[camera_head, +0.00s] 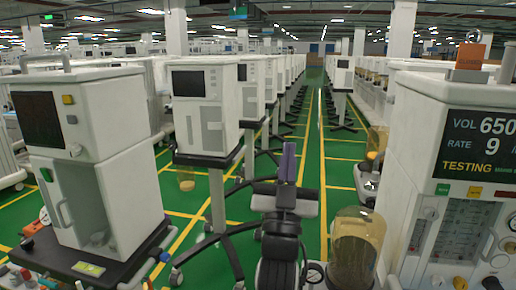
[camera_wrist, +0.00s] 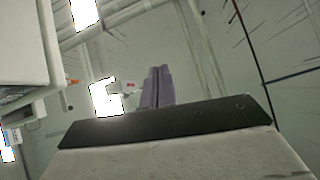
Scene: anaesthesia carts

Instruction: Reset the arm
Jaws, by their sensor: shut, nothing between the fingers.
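My gripper (camera_head: 289,160) is in the lower middle of the head view, with purple fingers pointing up above my dark folded arm. In the wrist view the two purple fingers (camera_wrist: 157,87) lie side by side, closed together, with nothing between them. The gripper is raised in the aisle between the rows of carts and appears to touch none of them.
A white anaesthesia cart (camera_head: 125,200) stands close at left, another (camera_head: 205,105) behind it. A large machine with a lit display (camera_head: 480,145) stands close at right, beside an amber canister (camera_head: 357,240). The green aisle floor (camera_head: 312,120) runs clear ahead. The wrist view shows ceiling lights (camera_wrist: 106,97).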

